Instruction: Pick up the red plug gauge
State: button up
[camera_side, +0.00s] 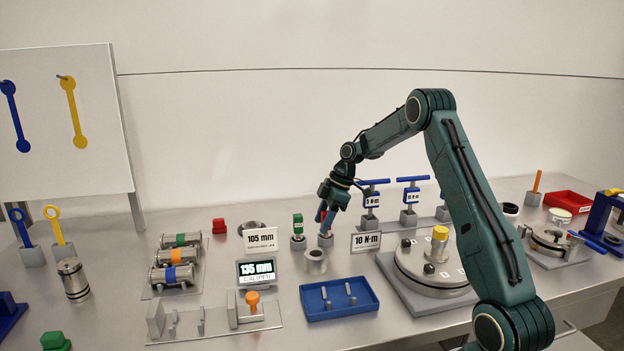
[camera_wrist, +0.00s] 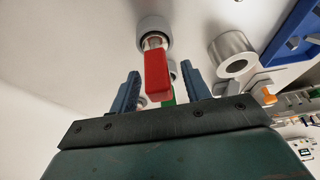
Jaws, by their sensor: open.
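The red plug gauge (camera_wrist: 157,76) stands in a grey holder (camera_wrist: 153,24) in the wrist view, its red handle towards me. In the side view only a bit of its red (camera_side: 323,216) shows behind my fingers, above the grey block (camera_side: 325,240). My gripper (camera_wrist: 160,67) is open. Its two blue fingers lie on either side of the red handle in the wrist view, with a gap visible on each side. In the side view my gripper (camera_side: 327,213) points down at the gauge. Contact cannot be seen.
A green plug gauge (camera_side: 298,225) stands close by on the left. The "10 N-m" sign (camera_side: 366,242) and torque tools (camera_side: 371,200) stand close on the right.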

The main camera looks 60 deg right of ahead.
grip_shut()
jog(key=shift+r, duration=5.05)
jog(key=shift+r, duration=0.15)
jog(key=shift+r, duration=1.55)
jog(key=shift+a, duration=0.1)
